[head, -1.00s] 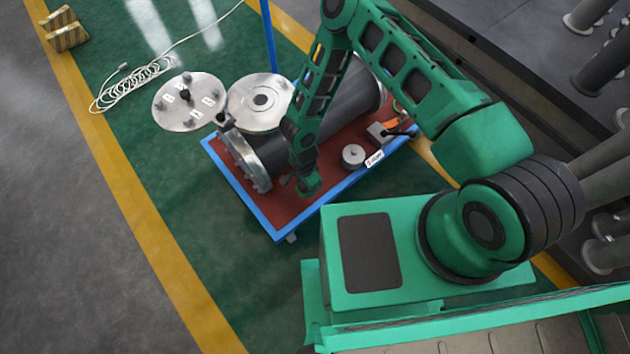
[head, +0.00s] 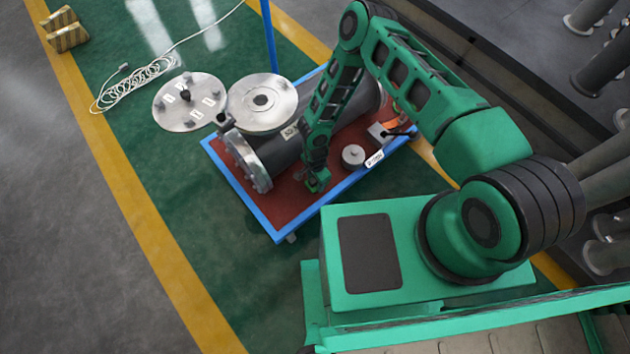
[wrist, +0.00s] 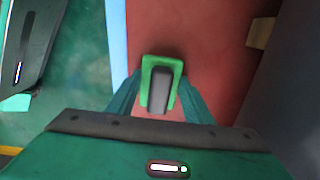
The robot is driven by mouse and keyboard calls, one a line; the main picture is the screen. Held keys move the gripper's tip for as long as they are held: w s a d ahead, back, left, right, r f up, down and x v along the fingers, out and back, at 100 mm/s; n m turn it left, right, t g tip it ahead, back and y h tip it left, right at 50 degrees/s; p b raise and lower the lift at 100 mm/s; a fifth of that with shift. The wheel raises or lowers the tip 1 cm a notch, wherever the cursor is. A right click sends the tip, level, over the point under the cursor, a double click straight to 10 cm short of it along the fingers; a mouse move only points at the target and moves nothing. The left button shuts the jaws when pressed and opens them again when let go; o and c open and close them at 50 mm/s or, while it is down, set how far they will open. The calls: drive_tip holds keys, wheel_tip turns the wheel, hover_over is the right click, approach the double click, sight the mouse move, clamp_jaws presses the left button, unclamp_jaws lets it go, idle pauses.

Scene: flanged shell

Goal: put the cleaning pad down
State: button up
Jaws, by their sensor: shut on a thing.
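The cleaning pad shows in the wrist view as a green pad (wrist: 175,66) with a dark grey grip (wrist: 159,90) on top. My gripper (wrist: 159,97) is shut on that grip, with one finger on each side. The pad is over the red cart top (wrist: 215,50), near its blue edge; I cannot tell whether it touches the surface. In the head view my gripper (head: 318,182) is low over the red top (head: 285,200), between the dark cylinder shell and the front blue rim. The pad is small there and partly hidden by my gripper.
The dark flanged shell (head: 280,150) lies beside my gripper on the cart. A small round metal part (head: 353,156) and a white label (head: 374,160) are to the right. Metal discs (head: 190,100) and a coiled white cable (head: 135,85) lie at the left. The near cart corner is bare.

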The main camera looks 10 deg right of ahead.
sight(314, 181)
drive_tip(key=shift+f, duration=0.3)
drive_tip(key=o, duration=1.1)
drive_tip(key=shift+r, duration=0.1)
drive_tip(key=r, duration=0.7)
drive_tip(key=a+r, duration=0.1)
drive_tip(key=r, duration=0.3)
drive_tip(key=shift+s, duration=0.15)
drive_tip(key=shift+f, duration=0.1)
